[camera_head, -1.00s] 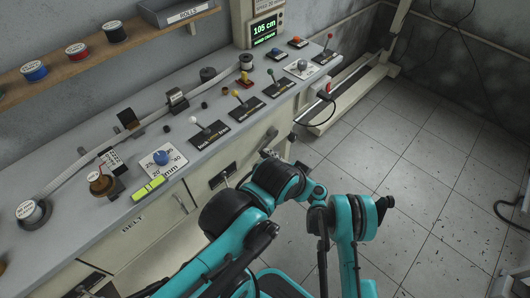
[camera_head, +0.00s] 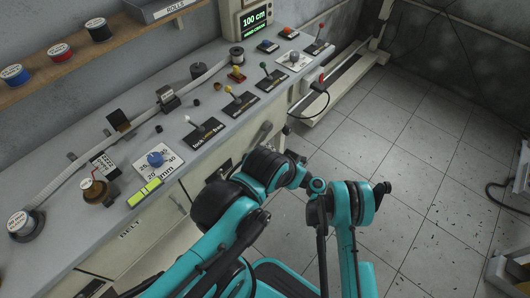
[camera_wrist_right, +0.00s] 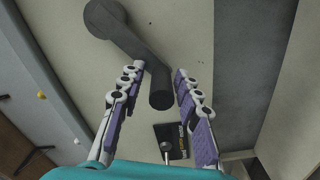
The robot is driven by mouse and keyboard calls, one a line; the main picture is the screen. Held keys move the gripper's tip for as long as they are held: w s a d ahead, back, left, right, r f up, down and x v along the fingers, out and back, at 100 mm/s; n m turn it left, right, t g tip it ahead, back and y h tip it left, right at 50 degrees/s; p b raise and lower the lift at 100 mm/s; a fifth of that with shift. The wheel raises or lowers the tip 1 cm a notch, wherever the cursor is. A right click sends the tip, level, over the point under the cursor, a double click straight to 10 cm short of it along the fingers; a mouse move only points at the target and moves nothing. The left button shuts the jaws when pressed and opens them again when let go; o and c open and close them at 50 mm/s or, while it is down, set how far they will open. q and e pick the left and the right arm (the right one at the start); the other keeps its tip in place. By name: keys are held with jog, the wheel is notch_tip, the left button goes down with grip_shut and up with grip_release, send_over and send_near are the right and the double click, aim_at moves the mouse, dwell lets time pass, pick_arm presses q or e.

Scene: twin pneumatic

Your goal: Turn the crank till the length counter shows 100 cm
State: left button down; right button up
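The length counter (camera_head: 254,20) at the back of the bench reads 100 cm in green, with a smaller line below it. The crank (camera_wrist_right: 128,42) is a dark grey arm with a round hub and a cylindrical handle, on the bench front in the right wrist view. My right gripper (camera_wrist_right: 160,74) has its two purple-padded fingers on either side of the handle (camera_wrist_right: 160,98). Narrow gaps show beside the handle, so the fingers stand open around it. In the head view my right arm hides the right gripper. I cannot make out my left gripper.
The bench top carries levers on black plates (camera_head: 207,131), a blue dial (camera_head: 155,159), a tape running through guides (camera_head: 168,97) and reels (camera_head: 25,224). A shelf of spools (camera_head: 58,50) hangs behind. The tiled floor (camera_head: 420,170) at right is mostly clear.

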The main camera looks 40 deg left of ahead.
notch_tip(320, 180, up, 10)
dwell(0.7)
jog(key=d, duration=0.9)
jog(key=shift+s, duration=0.3)
dwell(0.4)
